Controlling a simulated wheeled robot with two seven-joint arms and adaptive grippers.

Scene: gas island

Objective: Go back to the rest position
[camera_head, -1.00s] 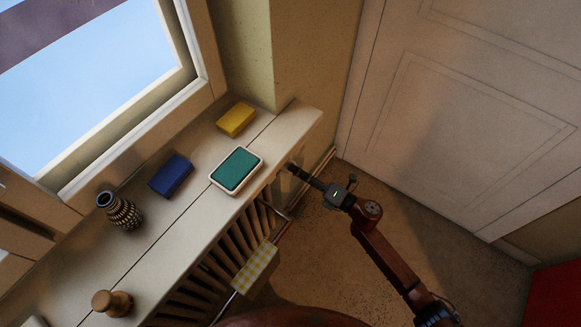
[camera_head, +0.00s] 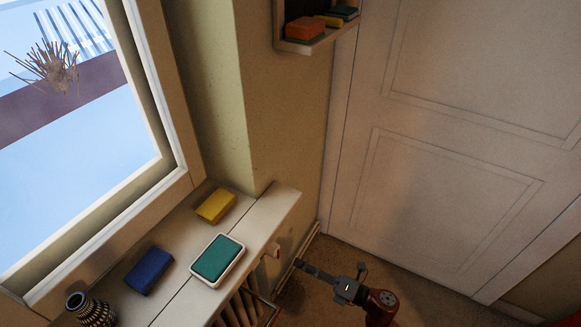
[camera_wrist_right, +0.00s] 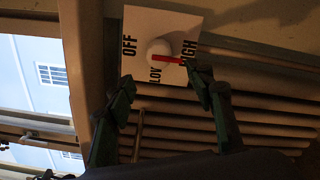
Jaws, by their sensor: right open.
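My right gripper (camera_head: 300,265) is open and empty, to the right of the sill's end near the heater. In the right wrist view its two dark fingers (camera_wrist_right: 162,82) are spread apart. A white dial plate (camera_wrist_right: 138,22) marked OFF, LOW and HIGH lies beyond the fingers. Its round white knob (camera_wrist_right: 158,48) shows between the fingertips, with a red pointer towards HIGH. In the head view a small reddish-white piece (camera_head: 276,251), perhaps this knob, sits by the sill's end, with a gap to the gripper. My left gripper is not in view.
On the sill (camera_head: 267,218) lie a green-topped white box (camera_head: 217,260), a yellow block (camera_head: 215,206), a blue block (camera_head: 148,271) and a patterned vase (camera_head: 95,312). A wall shelf (camera_head: 300,46) holds coloured blocks. A white door (camera_head: 450,150) stands right. Bare floor lies below.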

